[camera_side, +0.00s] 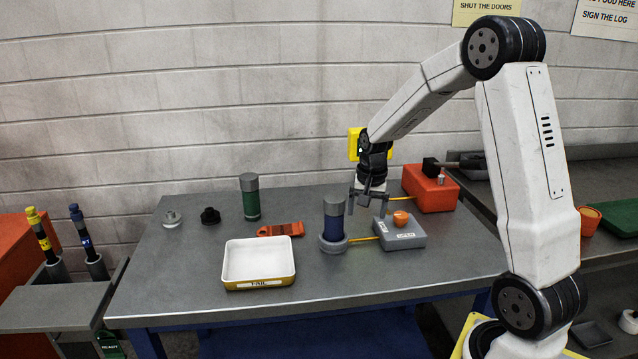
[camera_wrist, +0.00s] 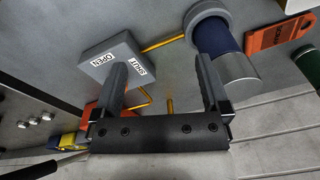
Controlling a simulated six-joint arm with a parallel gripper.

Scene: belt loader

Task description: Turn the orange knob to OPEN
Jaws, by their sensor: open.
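In the wrist view the box (camera_wrist: 104,52) shows both OPEN and SHUT labels, but I cannot make out the knob there. The knob's pointing direction is too small to tell. My gripper (camera_side: 368,207) is open and empty, above the table, just left of the knob in the side view. It also shows in the wrist view (camera_wrist: 162,75), its left finger overlapping the box's edge.
A blue cylinder (camera_side: 334,222) in a grey collar stands left of the box, joined by a yellow line. An orange-red box (camera_side: 432,192) stands behind. A white tray (camera_side: 259,262) marked FAIL, an orange tag (camera_side: 281,229) and a green cylinder (camera_side: 250,204) lie further left. The front right tabletop is clear.

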